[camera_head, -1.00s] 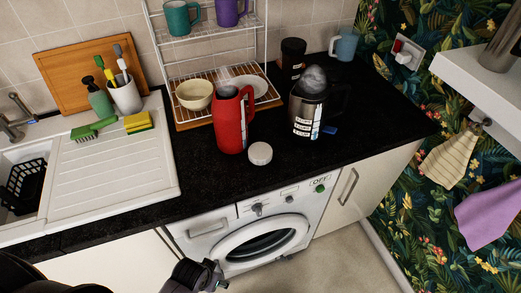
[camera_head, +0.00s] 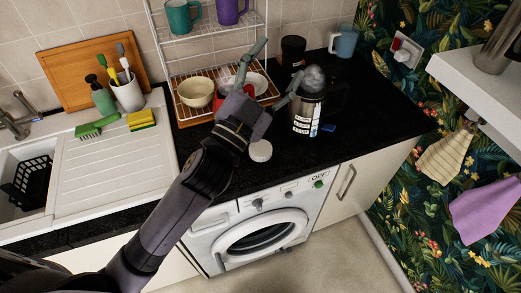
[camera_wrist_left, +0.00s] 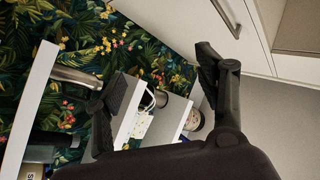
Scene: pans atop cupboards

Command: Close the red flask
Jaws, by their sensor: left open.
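The red flask (camera_head: 249,90) stands on the black worktop in the head view. It is mostly hidden behind my left gripper, with only small red parts showing. A round white lid (camera_head: 261,151) lies on the worktop in front of the flask, apart from it. My left gripper (camera_head: 279,62) is open with its fingers spread, over the worktop in front of and above the flask. In the left wrist view, the open fingers (camera_wrist_left: 160,85) have nothing between them. The flask and lid do not show there. My right gripper is not in view.
A wire rack (camera_head: 190,58) with a bowl (camera_head: 195,92) is behind. The sink drainer (camera_head: 115,172) is at left. Clear worktop lies at right.

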